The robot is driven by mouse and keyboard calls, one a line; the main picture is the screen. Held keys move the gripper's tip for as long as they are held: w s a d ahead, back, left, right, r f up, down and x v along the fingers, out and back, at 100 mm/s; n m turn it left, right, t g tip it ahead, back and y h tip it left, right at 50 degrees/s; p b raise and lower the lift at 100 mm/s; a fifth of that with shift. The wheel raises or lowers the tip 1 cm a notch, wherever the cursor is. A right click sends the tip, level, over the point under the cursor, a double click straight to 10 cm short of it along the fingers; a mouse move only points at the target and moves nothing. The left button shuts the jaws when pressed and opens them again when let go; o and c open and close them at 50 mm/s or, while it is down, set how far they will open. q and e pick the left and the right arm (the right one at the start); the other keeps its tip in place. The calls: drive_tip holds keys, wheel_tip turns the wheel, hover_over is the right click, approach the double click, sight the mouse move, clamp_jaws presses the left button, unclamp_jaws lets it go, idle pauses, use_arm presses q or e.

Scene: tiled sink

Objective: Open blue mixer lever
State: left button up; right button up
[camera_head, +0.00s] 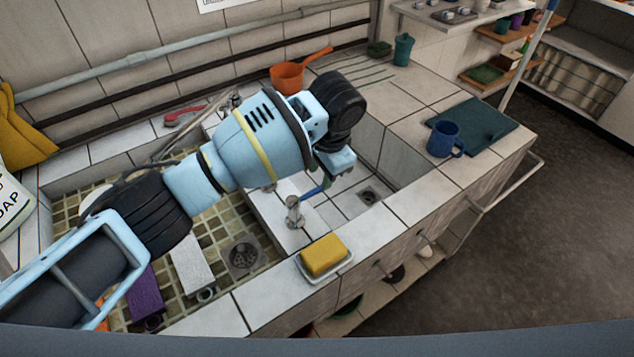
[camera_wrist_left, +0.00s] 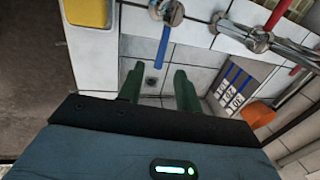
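The blue mixer lever (camera_head: 312,193) sticks out from a metal tap fitting (camera_head: 294,212) on the tiled divider between the two basins. In the left wrist view, the blue lever (camera_wrist_left: 164,45) hangs from its fitting (camera_wrist_left: 170,12), just beyond the fingertips. My left gripper (camera_wrist_left: 159,68) has two green fingers spread apart with nothing between them. In the head view, my left arm reaches over the sink; the gripper is largely hidden behind the wrist, with a bit of green finger close to the lever. I cannot tell whether they touch. My right gripper is not in view.
A yellow sponge (camera_head: 323,254) lies in a dish on the front edge. An orange pan (camera_head: 287,78) stands at the back. A blue mug (camera_head: 444,139) and a dark green mat (camera_head: 484,124) are on the right counter. The right basin (camera_head: 398,166) looks empty around its drain.

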sight(316, 190)
use_arm(q)
drive_tip(key=f, duration=0.3)
drive_tip(key=w+f, duration=0.1)
drive_tip(key=f, duration=0.1)
drive_tip(key=shift+a+f, duration=0.25)
drive_tip(key=shift+a, duration=0.1)
clamp_jaws()
